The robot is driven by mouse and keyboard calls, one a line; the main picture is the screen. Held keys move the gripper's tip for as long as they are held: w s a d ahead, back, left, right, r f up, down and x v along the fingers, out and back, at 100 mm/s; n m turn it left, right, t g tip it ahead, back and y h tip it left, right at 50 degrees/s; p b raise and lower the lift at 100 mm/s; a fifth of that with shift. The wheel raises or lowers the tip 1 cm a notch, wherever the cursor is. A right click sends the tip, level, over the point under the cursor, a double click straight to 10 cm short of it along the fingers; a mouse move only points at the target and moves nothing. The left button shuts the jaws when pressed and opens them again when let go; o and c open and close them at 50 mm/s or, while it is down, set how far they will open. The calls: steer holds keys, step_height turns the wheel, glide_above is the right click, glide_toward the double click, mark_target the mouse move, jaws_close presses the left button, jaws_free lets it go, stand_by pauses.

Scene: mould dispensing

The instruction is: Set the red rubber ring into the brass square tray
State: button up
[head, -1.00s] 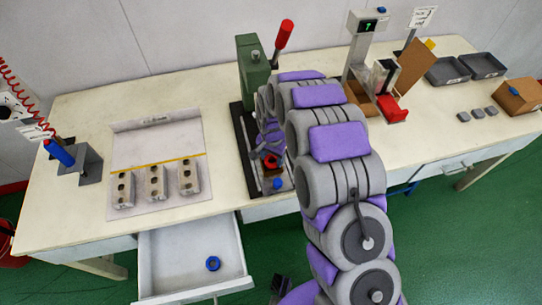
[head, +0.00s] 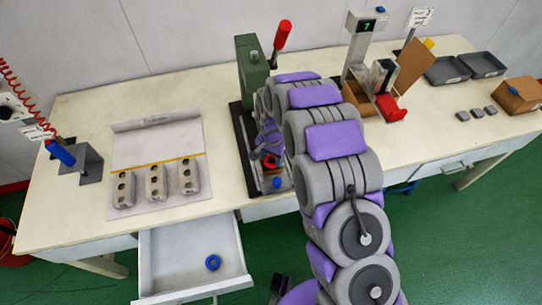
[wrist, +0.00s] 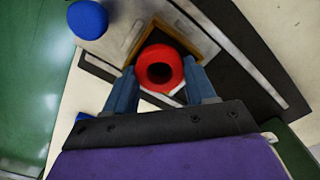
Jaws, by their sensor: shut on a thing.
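The red rubber ring (wrist: 160,50) is between the two blue fingers of my gripper (wrist: 161,74) in the wrist view, and the gripper is shut on it. The ring also shows as a small red spot (head: 270,161) in the head view, beside my arm over the press base. The brass square tray (wrist: 139,42) shows as a brown-gold rim just beyond and under the ring. The ring overlaps the tray in the picture. I cannot tell whether it touches the tray floor. My arm hides most of the tray in the head view.
A blue knob (wrist: 88,18) stands near the tray. The green press (head: 252,68) with its red-handled lever rises behind. An open drawer (head: 170,250) holds a blue ring (head: 212,262). Grey moulds (head: 156,181) lie left; a scale post (head: 358,50) and grey bins (head: 447,70) stand right.

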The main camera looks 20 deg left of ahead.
steer(key=shift+a+f, duration=0.15)
steer(key=o, duration=1.1)
step_height(320, 180, up, 17)
steer(key=p, duration=0.2)
steer(key=shift+p, duration=0.4)
